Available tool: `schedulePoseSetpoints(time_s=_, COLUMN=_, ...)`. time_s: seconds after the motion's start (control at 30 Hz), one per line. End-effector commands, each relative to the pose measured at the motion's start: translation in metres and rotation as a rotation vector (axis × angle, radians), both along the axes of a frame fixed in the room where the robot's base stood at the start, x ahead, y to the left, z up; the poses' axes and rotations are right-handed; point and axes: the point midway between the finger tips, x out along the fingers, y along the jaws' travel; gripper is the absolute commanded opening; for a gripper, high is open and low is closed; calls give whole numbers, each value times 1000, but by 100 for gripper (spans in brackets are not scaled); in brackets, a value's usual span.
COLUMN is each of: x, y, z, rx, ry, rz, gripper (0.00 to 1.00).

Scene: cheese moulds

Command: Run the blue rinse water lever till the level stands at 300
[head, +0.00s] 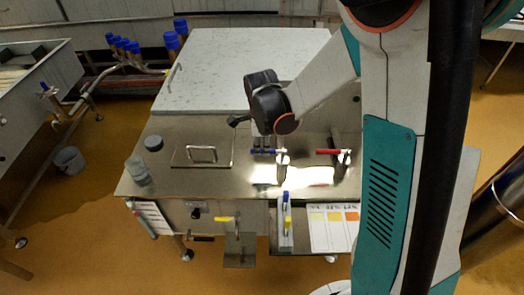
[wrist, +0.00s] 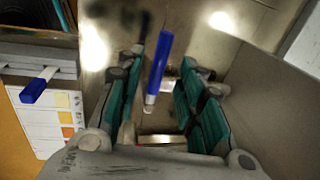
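The blue lever (head: 263,151) lies on the steel bench top, left of the red lever (head: 329,151). Each has a white fitting at its right end. My gripper (head: 262,137) points down just above or at the blue lever in the head view; contact cannot be told there. In the wrist view the blue lever (wrist: 159,62) stands in the gap between the two teal-padded fingers of my gripper (wrist: 164,80). The fingers are apart, with space on both sides of the lever. No readable water level or 300 mark shows.
A lidded hatch with a handle (head: 202,155), a glass jar (head: 137,170) and a dark round puck (head: 154,143) sit on the left of the bench. A pale slab covers the back.

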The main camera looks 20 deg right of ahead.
Motion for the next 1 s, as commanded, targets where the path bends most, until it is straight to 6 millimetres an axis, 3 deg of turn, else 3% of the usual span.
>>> schedulePoseSetpoints(time_s=0.2, x=5, y=-2, z=-25, rx=0, ry=0, rz=-1, gripper=35)
schedulePoseSetpoints(time_s=0.57, x=5, y=-2, z=-29, rx=0, ry=0, rz=-1, gripper=35)
schedulePoseSetpoints(time_s=0.6, x=5, y=-2, z=-29, rx=0, ry=0, rz=-1, gripper=32)
schedulePoseSetpoints(time_s=0.73, x=5, y=-2, z=-29, rx=0, ry=0, rz=0, gripper=3)
schedulePoseSetpoints(time_s=0.77, x=5, y=-2, z=-29, rx=0, ry=0, rz=0, gripper=0)
schedulePoseSetpoints(time_s=1.0, x=5, y=-2, z=-29, rx=0, ry=0, rz=3, gripper=0)
